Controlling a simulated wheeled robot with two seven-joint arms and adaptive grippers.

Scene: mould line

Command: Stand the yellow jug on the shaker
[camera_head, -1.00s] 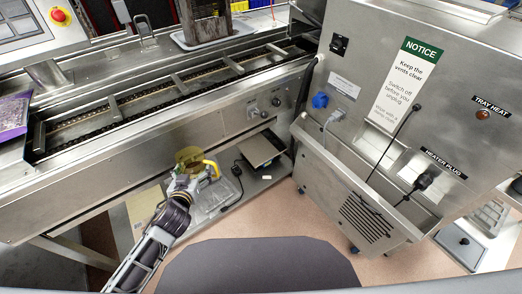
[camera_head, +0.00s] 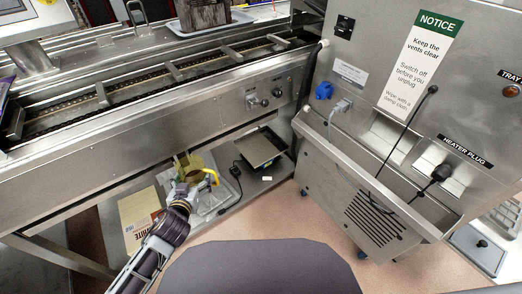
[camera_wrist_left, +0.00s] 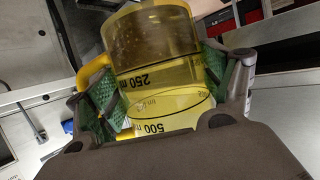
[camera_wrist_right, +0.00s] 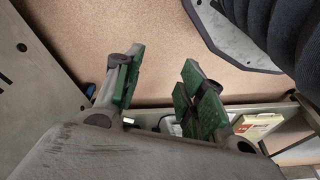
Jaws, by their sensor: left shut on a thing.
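The yellow jug (camera_head: 208,164) is a see-through yellow measuring vessel with a yellow handle. My left gripper (camera_head: 183,188) is shut on it and holds it in front of the lower shelf. In the left wrist view the jug (camera_wrist_left: 155,60) sits between the green finger pads, with its 250 and 500 ml marks upside down in the picture. What looks like the shaker, a flat grey platform on a dark body (camera_head: 258,148), stands on the lower shelf to the right of the jug, clear of it. My right gripper (camera_wrist_right: 160,75) is open and empty, outside the head view.
The conveyor frame (camera_head: 215,105) overhangs the lower shelf. A clear tray (camera_head: 212,198) and a black cable (camera_head: 236,172) lie on the shelf beside the shaker.

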